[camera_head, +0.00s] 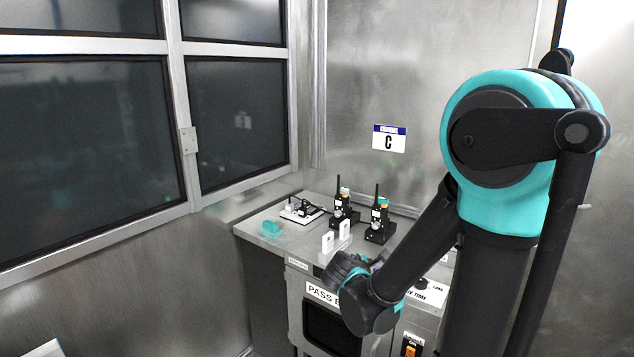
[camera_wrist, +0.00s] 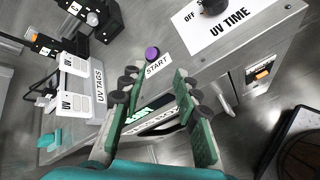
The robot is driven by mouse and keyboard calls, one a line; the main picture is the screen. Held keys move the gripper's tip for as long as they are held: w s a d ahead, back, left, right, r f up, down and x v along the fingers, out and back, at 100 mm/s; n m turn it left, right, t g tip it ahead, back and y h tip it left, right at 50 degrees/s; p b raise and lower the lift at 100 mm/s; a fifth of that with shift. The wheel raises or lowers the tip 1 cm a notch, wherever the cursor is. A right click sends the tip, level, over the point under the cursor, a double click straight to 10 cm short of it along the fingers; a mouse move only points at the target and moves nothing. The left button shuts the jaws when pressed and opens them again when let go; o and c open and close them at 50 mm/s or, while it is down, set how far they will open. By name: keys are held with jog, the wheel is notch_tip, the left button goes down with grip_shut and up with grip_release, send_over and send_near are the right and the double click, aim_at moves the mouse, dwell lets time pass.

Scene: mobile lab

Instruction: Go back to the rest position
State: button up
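My gripper (camera_wrist: 155,95) is open and empty in the wrist view, its two green fingers apart. It hangs over the front edge of the steel bench (camera_wrist: 215,52), close to the purple START button (camera_wrist: 152,54). In the head view my arm reaches down from the right. There the gripper's fingers are mostly hidden behind my wrist, at the bench's front edge.
Two black radios (camera_head: 342,207) (camera_head: 380,222) stand in holders on the bench (camera_head: 262,221). White UV tags (camera_head: 328,241), a teal item (camera_head: 271,229) and a white device (camera_head: 301,211) are there too. A UV TIME knob (camera_wrist: 213,6) and an orange switch (camera_wrist: 263,75) are nearby. Windows (camera_head: 90,140) line the left wall.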

jog(key=s+d+f+m+g+y, duration=0.1)
jog(key=s+f+m+g+y, duration=0.1)
jog(key=s+m, duration=0.6)
jog(key=s+d+f+m+g+y, duration=0.2)
jog(key=s+f+m, duration=0.3)
jog(key=s+m, duration=0.3)
jog(key=m+g+y, duration=0.1)
jog(key=m, duration=0.2)
jog(key=shift+y, duration=0.4)
jog(key=shift+d, duration=0.1)
dwell(0.8)
